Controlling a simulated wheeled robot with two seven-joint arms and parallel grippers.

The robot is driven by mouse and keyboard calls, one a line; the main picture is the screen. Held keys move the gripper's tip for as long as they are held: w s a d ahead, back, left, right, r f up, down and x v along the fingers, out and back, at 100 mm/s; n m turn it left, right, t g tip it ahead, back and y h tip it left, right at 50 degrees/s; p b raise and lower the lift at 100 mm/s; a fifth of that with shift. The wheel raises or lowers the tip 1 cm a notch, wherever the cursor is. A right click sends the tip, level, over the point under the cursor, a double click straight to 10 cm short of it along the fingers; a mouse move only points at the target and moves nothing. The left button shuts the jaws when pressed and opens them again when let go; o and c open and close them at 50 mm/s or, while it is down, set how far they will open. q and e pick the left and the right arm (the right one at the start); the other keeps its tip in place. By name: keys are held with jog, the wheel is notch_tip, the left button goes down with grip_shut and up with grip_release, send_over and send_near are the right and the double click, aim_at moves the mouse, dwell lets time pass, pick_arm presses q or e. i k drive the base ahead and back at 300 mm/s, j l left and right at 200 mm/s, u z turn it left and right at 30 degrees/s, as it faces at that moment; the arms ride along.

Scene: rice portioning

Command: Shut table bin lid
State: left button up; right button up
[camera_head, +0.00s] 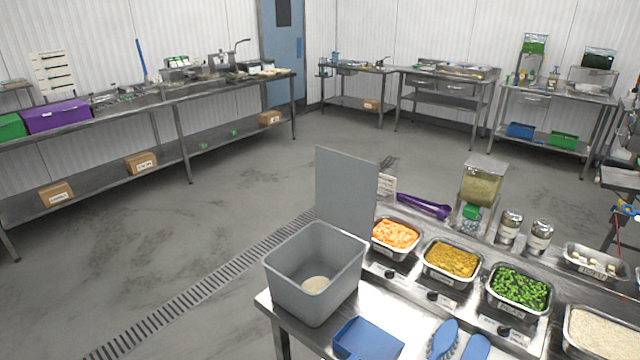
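The grey table bin (298,288) stands at the left corner of the steel table in front of me. Its grey lid (345,188) is open and stands upright along the bin's far edge. The bin's mouth is uncovered, and a small pale, beige patch shows on its floor. Neither of my grippers is in view.
A blue tray-like item (367,341) lies right in front of the bin, with two blue brushes (443,338) to its right. Trays of orange food (396,252), yellow food and green food stand right of the bin. Purple tongs (424,206) lie behind. Open floor lies left.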

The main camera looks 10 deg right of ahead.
aim_at(346, 185)
jog(key=i+j+u, duration=0.65)
jog(key=i+j, duration=0.15)
jog(key=i+j+u, duration=0.2)
jog(key=i+u, duration=0.15)
jog(key=i, duration=0.25)
jog(key=i+z, duration=0.35)
jog(key=i, duration=0.2)
jog(key=i+j+z, duration=0.15)
jog(key=i+z, duration=0.15)
jog(key=i, duration=0.25)
jog(key=i+j+z, duration=0.35)
jog(key=i, duration=0.2)
jog(key=i+l+z, duration=0.2)
jog(key=z, duration=0.3)
jog(key=i+z, duration=0.75)
jog(key=z, duration=0.2)
jog(key=i+j+z, duration=0.2)
jog(key=z, duration=0.25)
jog(key=i+z, duration=0.25)
jog(key=z, duration=0.25)
jog(key=i+z, duration=0.2)
jog(key=z, duration=0.25)
jog(key=i+j+z, duration=0.2)
jog(key=z, duration=0.3)
jog(key=i+j+z, duration=0.2)
jog(key=z, duration=0.25)
